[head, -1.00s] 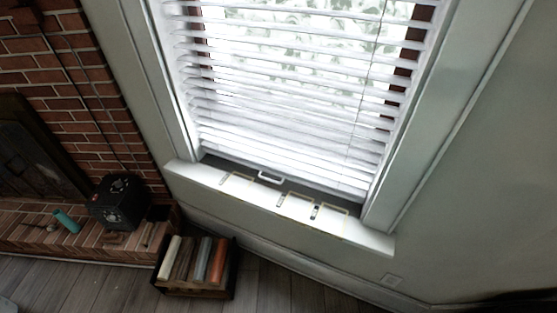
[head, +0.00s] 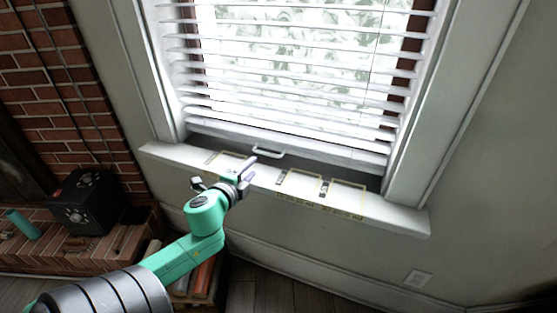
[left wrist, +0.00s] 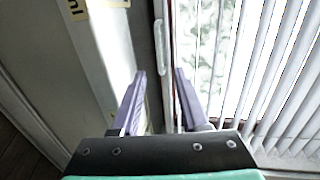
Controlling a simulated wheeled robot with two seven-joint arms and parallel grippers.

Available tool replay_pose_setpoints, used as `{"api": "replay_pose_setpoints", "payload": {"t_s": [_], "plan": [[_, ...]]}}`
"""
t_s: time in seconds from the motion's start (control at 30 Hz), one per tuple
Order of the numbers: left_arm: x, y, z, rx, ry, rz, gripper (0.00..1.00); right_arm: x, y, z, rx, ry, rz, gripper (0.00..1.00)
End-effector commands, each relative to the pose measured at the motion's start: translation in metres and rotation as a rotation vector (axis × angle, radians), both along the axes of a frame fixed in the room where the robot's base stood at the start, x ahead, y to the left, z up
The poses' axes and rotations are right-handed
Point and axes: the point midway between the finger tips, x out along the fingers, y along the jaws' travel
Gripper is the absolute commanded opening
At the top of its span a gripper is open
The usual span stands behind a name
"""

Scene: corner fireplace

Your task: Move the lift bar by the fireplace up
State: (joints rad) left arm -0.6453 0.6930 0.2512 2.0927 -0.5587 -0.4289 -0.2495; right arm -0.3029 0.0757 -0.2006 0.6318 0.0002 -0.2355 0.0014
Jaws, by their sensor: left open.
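The lift bar (head: 268,152) is a small white handle on the dark rail below the blinds, at the window's bottom. It also shows at the top middle of the left wrist view (left wrist: 159,45). My left gripper (head: 244,170) is over the white sill, just left of and nearer than the bar in the head view. In the left wrist view its two purple-grey fingers (left wrist: 160,88) are apart and empty, with the bar beyond the tips, roughly in line with the gap. The bar does not appear to be between the fingers. My right gripper is not in view.
White slatted blinds (head: 290,85) hang just above the bar. The white sill (head: 405,218) carries several yellow-edged labels. A brick fireplace with a black box (head: 85,207) stands at the left. A crate of books below is partly hidden by my arm.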

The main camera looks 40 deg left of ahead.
Motion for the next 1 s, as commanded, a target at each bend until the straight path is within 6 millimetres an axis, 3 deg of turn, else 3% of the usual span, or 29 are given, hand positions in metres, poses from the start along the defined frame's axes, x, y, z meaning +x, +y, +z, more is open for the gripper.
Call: {"api": "replay_pose_setpoints", "payload": {"t_s": [0.1,0.5,0.67,0.9,1.0], "plan": [[0.029,0.008,-0.006,0.003,-0.004,0.001,0.44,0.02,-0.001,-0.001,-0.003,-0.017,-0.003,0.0],[0.104,0.03,-0.024,-0.003,-0.001,0.005,0.44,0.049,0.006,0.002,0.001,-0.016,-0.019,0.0],[0.115,0.033,-0.026,-0.003,0.0,0.004,0.44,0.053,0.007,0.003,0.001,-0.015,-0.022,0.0],[0.116,0.032,-0.026,-0.004,0.001,0.003,0.44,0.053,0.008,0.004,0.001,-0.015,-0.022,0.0],[0.116,0.032,-0.026,-0.004,0.001,0.003,0.06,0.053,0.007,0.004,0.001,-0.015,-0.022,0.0]]}}
